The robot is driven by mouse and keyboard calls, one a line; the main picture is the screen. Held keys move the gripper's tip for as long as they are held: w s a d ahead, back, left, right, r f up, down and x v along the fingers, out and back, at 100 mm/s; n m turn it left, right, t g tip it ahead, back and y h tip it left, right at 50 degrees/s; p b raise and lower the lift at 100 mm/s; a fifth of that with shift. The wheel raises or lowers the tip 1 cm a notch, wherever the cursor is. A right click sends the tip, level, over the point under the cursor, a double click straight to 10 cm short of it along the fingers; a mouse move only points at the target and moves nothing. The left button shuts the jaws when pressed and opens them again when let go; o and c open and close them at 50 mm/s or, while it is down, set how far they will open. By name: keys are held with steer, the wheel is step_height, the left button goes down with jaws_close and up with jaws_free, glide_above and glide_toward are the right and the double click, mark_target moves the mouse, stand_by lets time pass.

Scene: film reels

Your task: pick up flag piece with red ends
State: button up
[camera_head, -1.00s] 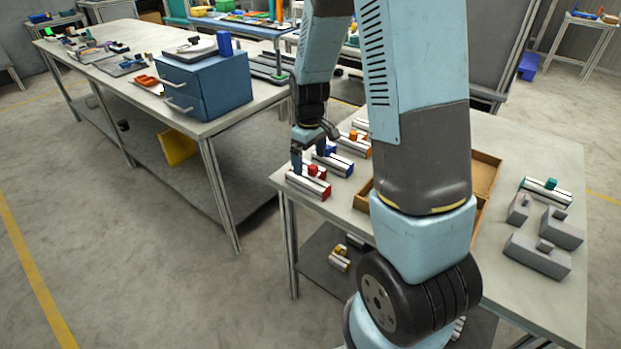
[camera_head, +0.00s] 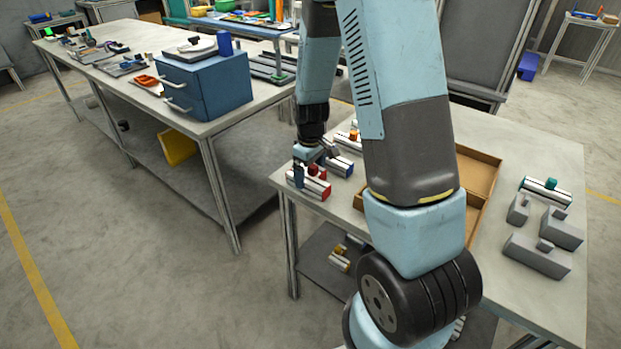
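The flag piece with red ends (camera_head: 320,188) lies at the near left corner of the right-hand table. It has a white-and-dark striped body, a red end and a red knob on top. My gripper (camera_head: 311,172) is down at this piece, its fingers apart on either side of the red knob. Whether the fingers touch the piece cannot be told. A similar piece with blue ends (camera_head: 342,165) lies just behind it, partly hidden by my gripper.
An open brown tray (camera_head: 479,172) stands mid-table, partly behind my arm. A teal-ended piece (camera_head: 545,191) and grey blocks (camera_head: 537,256) lie at the right. A blue drawer box (camera_head: 208,88) stands on the left table. Loose pieces (camera_head: 340,262) lie on the lower shelf.

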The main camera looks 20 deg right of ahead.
steer(key=c, duration=0.7)
steer(key=shift+r, duration=0.15)
